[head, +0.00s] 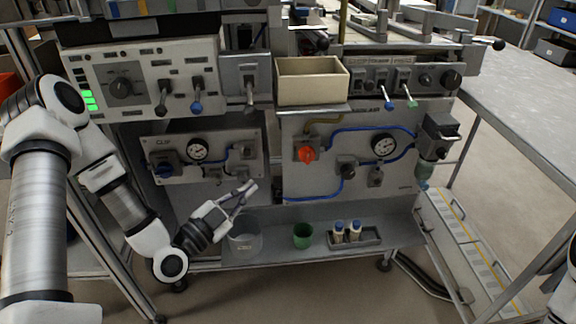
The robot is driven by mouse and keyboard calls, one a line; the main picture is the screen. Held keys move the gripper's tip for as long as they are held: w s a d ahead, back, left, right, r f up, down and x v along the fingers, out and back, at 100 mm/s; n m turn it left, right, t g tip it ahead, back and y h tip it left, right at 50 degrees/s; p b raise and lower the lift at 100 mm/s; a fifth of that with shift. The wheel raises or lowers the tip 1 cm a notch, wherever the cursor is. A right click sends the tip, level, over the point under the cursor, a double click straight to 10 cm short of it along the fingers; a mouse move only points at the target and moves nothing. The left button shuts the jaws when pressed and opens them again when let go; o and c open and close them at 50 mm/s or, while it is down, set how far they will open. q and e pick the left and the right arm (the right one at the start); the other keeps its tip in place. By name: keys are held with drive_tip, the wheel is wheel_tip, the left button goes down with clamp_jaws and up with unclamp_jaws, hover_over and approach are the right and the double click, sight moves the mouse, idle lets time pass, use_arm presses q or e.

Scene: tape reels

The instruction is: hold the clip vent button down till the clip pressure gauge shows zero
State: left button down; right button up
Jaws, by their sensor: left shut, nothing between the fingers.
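The clip panel (180,136) is a grey plate on the left of the bench front, marked CLIP. It carries the round clip pressure gauge (197,150), with a white face and dark rim; its needle is too small to read. My left gripper (250,188) is shut and empty, just below the panel's lower right corner, pointing up and right. It appears apart from the panel. My right gripper is out of view.
The right panel (315,188) has a red knob (306,154), blue hoses and another gauge (384,145). On the shelf below stand a clear bin (245,243), a green cup (302,236) and a tray (371,236) with two bottles. A beige box (311,94) juts out above.

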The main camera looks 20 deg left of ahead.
sight(247, 153)
use_arm(q)
drive_tip(key=w+a, duration=0.4)
drive_tip(key=w, duration=0.3)
drive_tip(key=shift+w+a+r+p, duration=0.25)
drive_tip(key=shift+a+p, duration=0.1)
idle(1.5)
drive_tip(key=shift+w+a, duration=0.25)
drive_tip(key=shift+w, duration=0.1)
drive_tip(key=shift+w+a, duration=0.2)
drive_tip(key=shift+w, duration=0.1)
idle(2.4)
